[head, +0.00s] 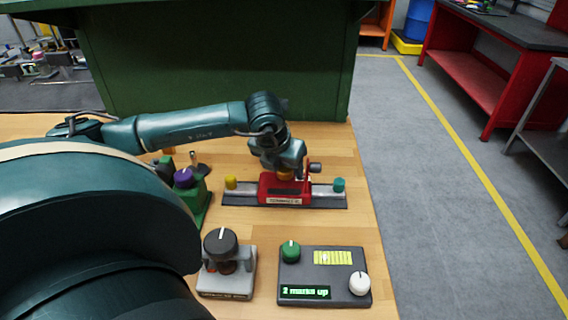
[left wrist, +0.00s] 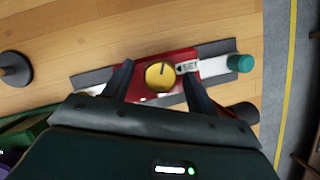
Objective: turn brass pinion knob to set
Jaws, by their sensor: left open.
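The brass pinion knob (left wrist: 160,75) is round and yellow, on the red actuator body (head: 270,190). In the left wrist view a dark line on the knob points up and slightly right, while the "SET" label (left wrist: 188,68) is at its right. My left gripper (left wrist: 157,80) is open, with one finger on each side of the knob and visible gaps. In the head view my left gripper (head: 285,172) is directly over the red body and hides most of the knob. My right gripper is not in view.
The actuator's rail has a yellow cap (head: 231,183) and a teal cap (head: 339,185). Nearer are a grey unit with a dark knob (head: 221,246) and a dark box (head: 325,262) reading "2 marks up". A green unit with a purple knob (head: 185,178) stands left.

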